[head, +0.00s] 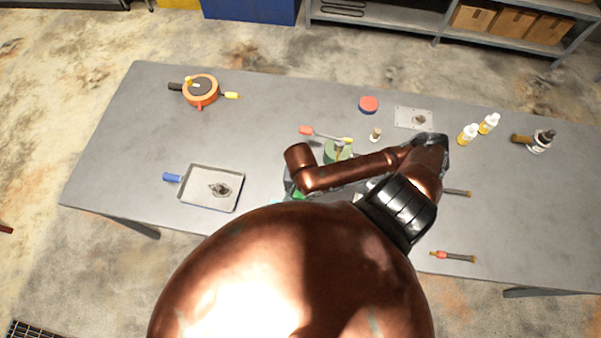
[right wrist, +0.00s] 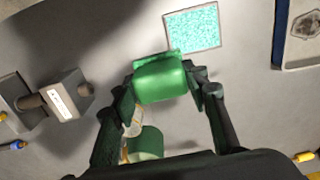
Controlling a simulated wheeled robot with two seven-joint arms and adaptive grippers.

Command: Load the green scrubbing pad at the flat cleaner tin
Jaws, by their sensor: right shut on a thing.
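My right gripper (right wrist: 165,85) is shut on the green scrubbing pad (right wrist: 162,80), which sits between its two fingertips above the table. In the head view, a bit of the pad's green (head: 298,194) shows below my copper-coloured arm, which hides most of the gripper. A flat, pale-rimmed square with a speckled turquoise face (right wrist: 193,27) lies just beyond the pad in the right wrist view, apart from it in the picture; it looks like the flat cleaner tin. My left gripper is not in view.
Another green object (head: 337,150) stands behind my arm. A metal tray (head: 238,205) with a blue handle lies to the left. A grey block with a label (right wrist: 67,97) shows in the wrist view. White bottles (head: 468,134) stand at the right.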

